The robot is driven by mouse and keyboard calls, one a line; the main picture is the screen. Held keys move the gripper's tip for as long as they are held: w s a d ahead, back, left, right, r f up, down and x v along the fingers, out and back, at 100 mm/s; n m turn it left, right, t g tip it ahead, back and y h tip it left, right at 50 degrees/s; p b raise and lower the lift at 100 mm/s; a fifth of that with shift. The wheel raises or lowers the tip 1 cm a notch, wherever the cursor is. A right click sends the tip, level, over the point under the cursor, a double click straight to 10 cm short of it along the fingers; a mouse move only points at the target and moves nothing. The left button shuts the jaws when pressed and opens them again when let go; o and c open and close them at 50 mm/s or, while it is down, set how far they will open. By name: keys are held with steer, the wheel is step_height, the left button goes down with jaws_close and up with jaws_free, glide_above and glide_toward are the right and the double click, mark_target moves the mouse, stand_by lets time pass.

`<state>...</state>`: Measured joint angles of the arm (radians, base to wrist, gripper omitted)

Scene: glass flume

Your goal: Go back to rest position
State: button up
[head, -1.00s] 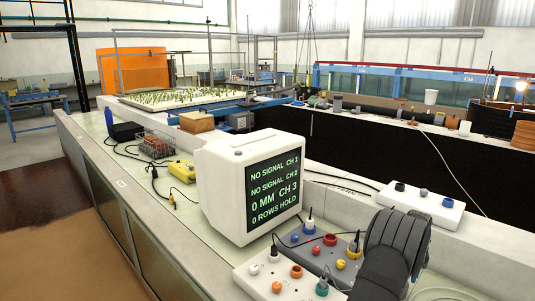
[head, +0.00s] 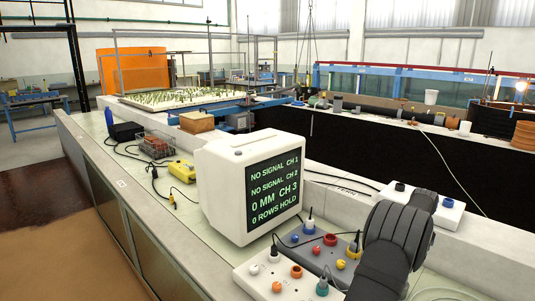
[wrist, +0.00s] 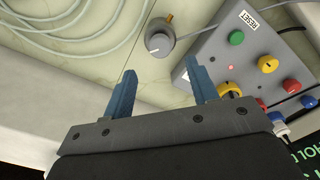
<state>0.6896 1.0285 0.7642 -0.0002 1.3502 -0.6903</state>
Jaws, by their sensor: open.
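My gripper (wrist: 160,66) shows in the wrist view with its two blue fingers spread apart and nothing between them. Beyond the fingertips is a pale bench top with a round grey knob (wrist: 160,40) on it. A grey switch box (wrist: 215,45) with coloured buttons lies to the right, close behind the right finger. In the head view my dark arm stands at the lower right, and the gripper's fingers cannot be made out there.
A white monitor (head: 222,190) with green text stands left of my arm. Connector boxes (head: 320,255) with coloured plugs and cables sit in front of it. A white box (head: 450,213) is partly behind my arm. A coiled pale hose (wrist: 70,30) lies on the bench.

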step_height(320, 180, down, 7)
steer(key=shift+f, duration=0.2)
steer(key=shift+f+m, duration=0.25)
steer(key=shift+m, duration=0.05)
steer(key=m, duration=0.7)
step_height(320, 180, up, 17)
step_height(320, 180, down, 15)
steer(key=shift+f, duration=0.15)
stand_by(1.2)
